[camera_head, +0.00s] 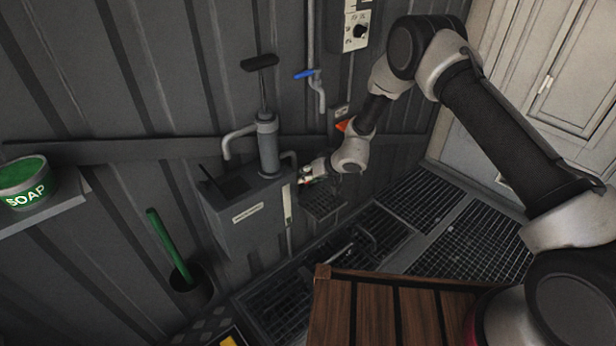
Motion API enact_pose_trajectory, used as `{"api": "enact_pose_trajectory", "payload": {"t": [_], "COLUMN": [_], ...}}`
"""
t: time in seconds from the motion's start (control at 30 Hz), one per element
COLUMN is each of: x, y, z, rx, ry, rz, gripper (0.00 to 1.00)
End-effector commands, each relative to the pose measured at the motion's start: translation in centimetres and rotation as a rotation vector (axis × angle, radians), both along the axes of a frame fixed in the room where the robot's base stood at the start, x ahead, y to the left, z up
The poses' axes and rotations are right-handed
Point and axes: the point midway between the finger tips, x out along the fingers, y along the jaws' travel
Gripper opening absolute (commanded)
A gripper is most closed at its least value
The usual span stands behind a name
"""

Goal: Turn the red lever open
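My gripper (309,175) is beside the right side of a grey tank (240,228) with a hand pump (267,145) on top. It is small in this view, and I cannot tell whether its fingers are open or shut. A small reddish spot (306,181) shows at the fingertips; I cannot tell whether it is a lever or part of my gripper. An orange-red piece (342,126) shows on the wall just left of my arm, partly hidden by it. I cannot tell whether it is the red lever. No red lever shows clearly.
A blue lever (304,74) sits on a wall pipe above. A small grated tray (323,207) is under my gripper. A wooden slatted top (380,315) stands in front. A green soap tub (26,183) is on a left shelf (60,209). Floor grates (470,245) lie at right.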

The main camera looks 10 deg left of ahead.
Motion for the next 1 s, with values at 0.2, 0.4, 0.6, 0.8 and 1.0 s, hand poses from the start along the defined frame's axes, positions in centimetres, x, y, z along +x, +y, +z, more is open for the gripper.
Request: {"api": "enact_pose_trajectory", "payload": {"t": [0.2,0.4,0.6,0.8,1.0], "x": [-0.1,-0.4,-1.9,-3.5,-4.3], "y": [0.0,-0.6,-3.1,-5.7,-7.1], "z": [-0.1,0.7,3.6,6.6,8.2], "rx": [-0.001,-0.001,-0.001,-0.001,-0.001], "ry": [0.003,0.002,0.002,0.002,0.002], "rz": [0.002,0.001,-0.001,-0.001,0.0], "gripper": [0.38,0.38,0.38,0.38,0.38]}}
